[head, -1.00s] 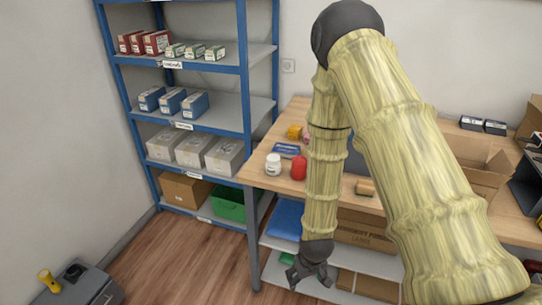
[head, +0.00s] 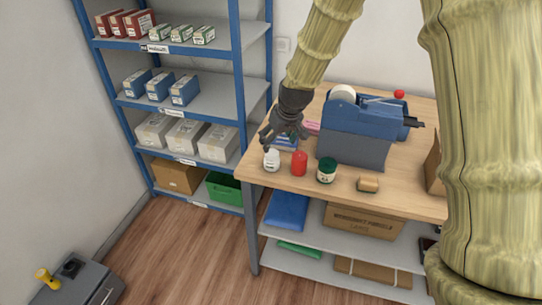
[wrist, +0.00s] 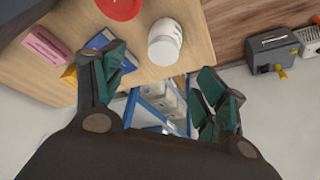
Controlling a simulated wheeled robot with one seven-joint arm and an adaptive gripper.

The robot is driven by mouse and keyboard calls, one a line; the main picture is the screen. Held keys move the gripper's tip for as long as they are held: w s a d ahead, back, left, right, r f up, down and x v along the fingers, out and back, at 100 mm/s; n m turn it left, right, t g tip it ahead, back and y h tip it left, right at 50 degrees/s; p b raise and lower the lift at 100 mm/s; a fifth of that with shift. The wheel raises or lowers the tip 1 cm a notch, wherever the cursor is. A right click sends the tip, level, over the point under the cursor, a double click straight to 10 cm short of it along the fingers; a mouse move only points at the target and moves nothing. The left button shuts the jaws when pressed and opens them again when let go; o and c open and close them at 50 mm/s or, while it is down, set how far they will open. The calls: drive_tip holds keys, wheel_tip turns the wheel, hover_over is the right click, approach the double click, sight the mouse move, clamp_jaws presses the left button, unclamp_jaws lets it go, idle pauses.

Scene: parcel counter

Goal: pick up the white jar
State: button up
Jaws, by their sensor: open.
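The white jar (head: 271,162) stands upright on the wooden counter (head: 340,192), near its left front corner. In the wrist view the white jar (wrist: 165,44) is ahead of the fingers near the counter's edge, with nothing between the fingers. My gripper (head: 284,138) is open and empty, just above and behind the jar in the head view. In the wrist view its two dark green fingertips (wrist: 166,75) are spread apart. I cannot tell whether a finger touches the jar.
A red jar (head: 300,164) stands just right of the white jar, with a dark green jar (head: 327,171) beyond it. A tan block (head: 368,184) and a blue tape dispenser (head: 352,145) are farther right. A blue shelf unit (head: 238,90) stands left of the counter.

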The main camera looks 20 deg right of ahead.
sight(273, 153)
drive_tip(key=p+x, duration=0.1)
drive_tip(key=x, duration=0.3)
drive_tip(key=shift+w+a+f, duration=0.1)
drive_tip(key=shift+a+f, duration=0.05)
drive_tip(key=shift+a, duration=0.05)
drive_tip(key=shift+s+d, duration=0.1)
drive_tip(key=shift+s, duration=0.15)
drive_tip(key=shift+p+x, duration=1.3)
drive_tip(key=shift+x, duration=1.35)
drive_tip(key=shift+s, duration=0.15)
drive_tip(key=c, duration=1.1)
